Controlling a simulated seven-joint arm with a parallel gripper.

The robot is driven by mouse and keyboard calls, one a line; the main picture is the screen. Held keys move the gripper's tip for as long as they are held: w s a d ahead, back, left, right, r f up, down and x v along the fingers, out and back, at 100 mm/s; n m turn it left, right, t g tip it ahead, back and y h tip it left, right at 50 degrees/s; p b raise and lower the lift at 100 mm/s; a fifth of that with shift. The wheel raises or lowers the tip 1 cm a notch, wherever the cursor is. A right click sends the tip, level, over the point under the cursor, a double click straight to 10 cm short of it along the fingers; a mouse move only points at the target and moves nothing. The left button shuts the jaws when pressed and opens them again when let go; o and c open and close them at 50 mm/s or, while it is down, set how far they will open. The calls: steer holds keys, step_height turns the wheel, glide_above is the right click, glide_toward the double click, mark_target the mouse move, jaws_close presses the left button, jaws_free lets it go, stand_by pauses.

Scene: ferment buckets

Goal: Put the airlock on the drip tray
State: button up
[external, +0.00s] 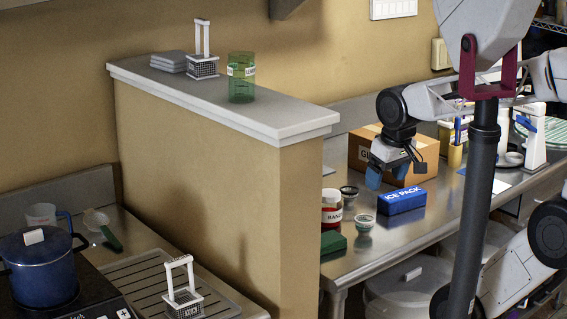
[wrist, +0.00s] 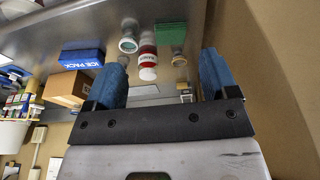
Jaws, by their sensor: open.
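I cannot tell for certain which object is the airlock. Small lidded glass jars stand on the right metal counter, one with a pale green top (external: 364,222) and one with a dark top (external: 349,191). A ribbed metal tray (external: 130,277), which looks like the drip tray, lies on the left counter. A white-handled, labelled basket (external: 184,304) stands at its right part. My gripper (external: 387,175) is open and empty above the right counter, near the ice pack. In the wrist view, my gripper (wrist: 163,62) shows both blue fingers apart with nothing held.
A tan partition with a grey ledge (external: 280,125) separates the two counters. The ledge bears a green cup (external: 241,85) and another basket (external: 202,66). The blue ice pack (external: 402,201), cardboard box (external: 425,165), red jar (external: 331,207) and green block (external: 333,242) crowd the right counter. A blue pot (external: 40,270) stands left.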

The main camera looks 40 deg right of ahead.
steer(key=n+g+h, duration=0.1)
steer(key=n+g, duration=0.1)
steer(key=n, duration=2.1)
glide_above(365, 225)
steer(key=w+d, duration=0.1)
step_height(365, 225, down, 15)
steer(key=shift+w+f, duration=0.1)
steer(key=shift+f, duration=0.1)
steer(key=shift+f, duration=0.1)
steer(key=shift+d+f, duration=0.15)
steer(key=shift+f, duration=1.05)
steer(key=shift+w+f, duration=0.1)
steer(key=shift+w+d+f, duration=0.1)
steer(key=shift+d+f, duration=0.05)
steer(key=shift+f, duration=1.1)
steer(key=shift+w+d+f, duration=0.1)
steer(key=shift+f, duration=1.1)
steer(key=shift+c, duration=0.2)
